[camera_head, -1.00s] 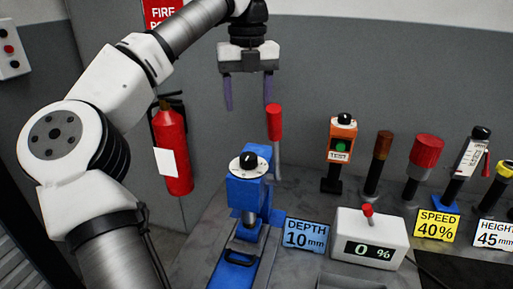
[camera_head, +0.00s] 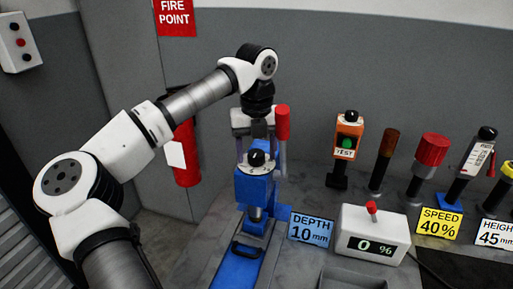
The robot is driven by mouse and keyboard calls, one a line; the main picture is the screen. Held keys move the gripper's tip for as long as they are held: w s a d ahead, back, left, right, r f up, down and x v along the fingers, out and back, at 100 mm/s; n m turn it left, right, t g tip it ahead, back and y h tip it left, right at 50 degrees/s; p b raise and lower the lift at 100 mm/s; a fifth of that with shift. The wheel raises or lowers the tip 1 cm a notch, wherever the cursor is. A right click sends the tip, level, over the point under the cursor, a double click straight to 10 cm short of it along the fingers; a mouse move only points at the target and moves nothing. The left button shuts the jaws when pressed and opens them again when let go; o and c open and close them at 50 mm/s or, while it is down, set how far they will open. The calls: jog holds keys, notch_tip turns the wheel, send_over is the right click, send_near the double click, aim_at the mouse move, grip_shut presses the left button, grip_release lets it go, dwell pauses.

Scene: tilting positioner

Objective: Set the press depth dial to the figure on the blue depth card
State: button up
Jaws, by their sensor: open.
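The blue press (camera_head: 257,190) stands on the bench with a white dial disc (camera_head: 246,168) and black knob (camera_head: 256,158) on top. The scale figures on the disc are too small to read. The blue depth card (camera_head: 311,231) right of the press reads "DEPTH 10 mm". My gripper (camera_head: 262,166) points down at the press head, open, with one finger on each side of the knob in the picture. The fingers are partly hidden behind the dial and press head, and I see no contact. I cannot tell the exact depth gap.
The press's red lever handle (camera_head: 283,122) stands upright and overlaps the right side of my gripper. A speed readout box (camera_head: 372,236) shows 0 %. An orange test unit (camera_head: 347,140), other tools and yellow speed card (camera_head: 439,224) stand to the right.

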jog(key=c, duration=1)
jog(key=shift+f+n+b, duration=0.1)
jog(key=shift+n+b, duration=0.3)
jog(key=shift+b, duration=0.1)
jog(key=shift+n+b, duration=0.65)
jog(key=shift+n, duration=0.05)
jog(key=n+b, duration=0.2)
jog(key=n, duration=0.1)
jog(key=n+b, duration=0.3)
jog(key=n, duration=0.3)
jog(key=shift+n, duration=0.4)
